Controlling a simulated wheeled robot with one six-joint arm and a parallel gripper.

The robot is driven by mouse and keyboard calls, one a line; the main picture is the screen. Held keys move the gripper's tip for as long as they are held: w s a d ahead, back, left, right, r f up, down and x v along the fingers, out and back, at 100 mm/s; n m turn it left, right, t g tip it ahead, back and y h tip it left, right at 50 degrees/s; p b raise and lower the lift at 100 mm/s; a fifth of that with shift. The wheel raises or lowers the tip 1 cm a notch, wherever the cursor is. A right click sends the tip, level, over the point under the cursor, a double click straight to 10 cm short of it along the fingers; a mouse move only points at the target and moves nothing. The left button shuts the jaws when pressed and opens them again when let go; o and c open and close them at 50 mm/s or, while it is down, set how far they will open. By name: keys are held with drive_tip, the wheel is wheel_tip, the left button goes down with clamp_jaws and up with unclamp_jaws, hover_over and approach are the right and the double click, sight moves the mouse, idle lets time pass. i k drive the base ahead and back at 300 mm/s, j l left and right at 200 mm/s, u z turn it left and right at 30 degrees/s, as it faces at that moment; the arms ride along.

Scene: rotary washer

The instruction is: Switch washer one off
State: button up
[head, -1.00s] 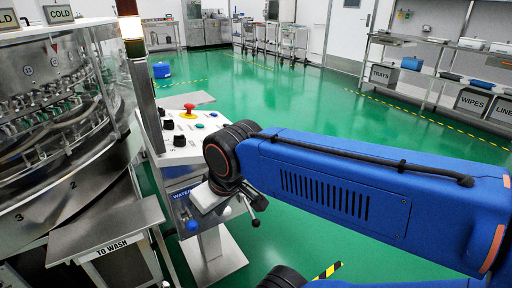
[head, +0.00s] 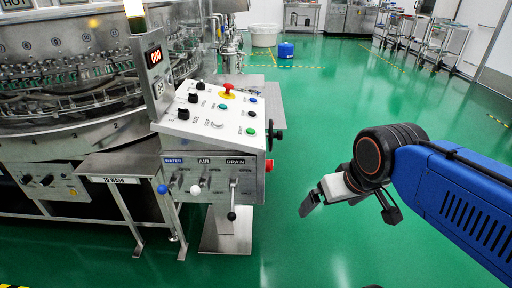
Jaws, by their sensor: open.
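The washer (head: 70,135) is a large round steel machine at the left. Its control console (head: 205,128) stands in the middle on a pedestal. The sloped white panel carries several black knobs, a red mushroom button on yellow (head: 228,91), and blue, white and green buttons. A red display reading 000 (head: 155,56) is on the post behind it. WATER, AIR and DRAIN levers are on the front, with blue, white and black ball ends. My gripper (head: 345,208) is open and empty, to the right of the console and clear of it. Which control is the washer one switch cannot be read.
A steel side table marked TO WASH (head: 120,165) stands left of the console. A blue container (head: 285,50) and a white tub (head: 265,35) are at the back. Trolleys (head: 435,45) stand at the far right. Green floor is free right of the console.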

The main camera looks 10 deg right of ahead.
sight(269, 162)
drive_tip(key=i+l+u, duration=0.1)
drive_tip(key=l+u, duration=0.15)
drive_tip(key=l, duration=0.4)
drive_tip(key=l+u, duration=0.25)
drive_tip(key=l, duration=0.35)
drive_tip(key=k+l+u, duration=0.2)
drive_tip(key=k+l, duration=0.2)
drive_tip(key=l, duration=0.1)
